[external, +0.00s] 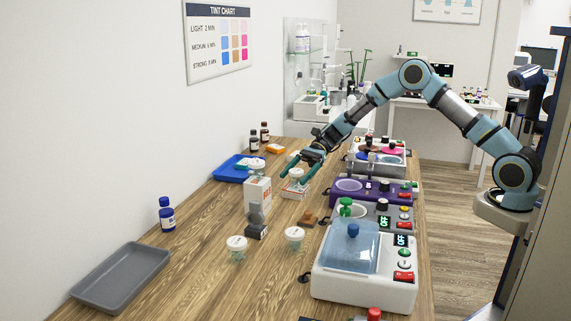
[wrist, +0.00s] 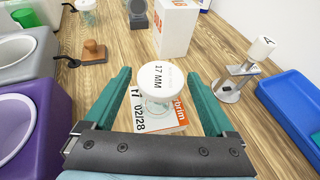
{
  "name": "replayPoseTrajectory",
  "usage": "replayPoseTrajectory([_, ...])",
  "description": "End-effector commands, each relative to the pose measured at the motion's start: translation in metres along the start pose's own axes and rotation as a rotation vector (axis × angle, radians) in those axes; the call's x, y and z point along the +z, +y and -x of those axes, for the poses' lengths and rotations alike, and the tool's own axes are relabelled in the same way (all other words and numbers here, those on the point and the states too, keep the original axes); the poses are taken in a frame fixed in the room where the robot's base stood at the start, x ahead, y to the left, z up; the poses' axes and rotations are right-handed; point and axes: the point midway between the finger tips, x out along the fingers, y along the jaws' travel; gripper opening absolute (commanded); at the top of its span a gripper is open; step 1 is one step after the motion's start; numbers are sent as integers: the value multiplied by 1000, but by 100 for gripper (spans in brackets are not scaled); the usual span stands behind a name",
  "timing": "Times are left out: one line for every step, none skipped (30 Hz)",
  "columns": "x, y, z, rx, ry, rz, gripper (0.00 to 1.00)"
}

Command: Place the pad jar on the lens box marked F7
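A clear jar with a white lid reading "17 MM" (wrist: 160,78) stands upright on a low white box with orange print (wrist: 172,114), which lies flat on the table. The box shows "02/28" and a partly covered mark that could be F7; I cannot read it surely. In the external view the jar (external: 297,173) and box (external: 293,190) are below my gripper (external: 296,178). My gripper (wrist: 158,73) is open, its teal fingers on either side of the jar with a gap to each. Two similar white-lidded jars (external: 237,243) (external: 294,234) stand nearer the external camera.
A tall white box (external: 258,188) stands near a dark grey object (external: 255,222) and a wooden stamp (external: 308,219). A stand marked "A" (wrist: 264,48) and a blue tray (wrist: 296,100) are on the wall side. Machines, one purple (external: 345,196), line the other edge. A grey tray (external: 122,275) looks empty.

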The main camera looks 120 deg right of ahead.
Motion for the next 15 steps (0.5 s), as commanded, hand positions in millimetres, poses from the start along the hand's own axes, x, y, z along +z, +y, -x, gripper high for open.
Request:
replayPoseTrajectory([0,0,0,0,0,0,89])
replayPoseTrajectory([0,0,0,0,0,0,89])
replayPoseTrajectory([0,0,0,0,0,0,89])
replayPoseTrajectory([0,0,0,0,0,0,89])
replayPoseTrajectory([0,0,0,0,0,0,89])
replayPoseTrajectory([1,0,0,0,0,0,89])
replayPoseTrajectory([2,0,1,0,0,0,89])
replayPoseTrajectory([4,0,2,0,0,1,89])
replayPoseTrajectory([2,0,5,-1,0,0,89])
replayPoseTrajectory([2,-1,8,-2,-1,0,89])
replayPoseTrajectory([1,-1,12,-3,-1,0,89])
replayPoseTrajectory([1,-1,19,-4,0,0,89])
replayPoseTrajectory([1,-1,24,-4,0,1,89])
replayPoseTrajectory([1,-1,30,-4,1,2,89])
replayPoseTrajectory([0,-1,39,-4,0,1,89])
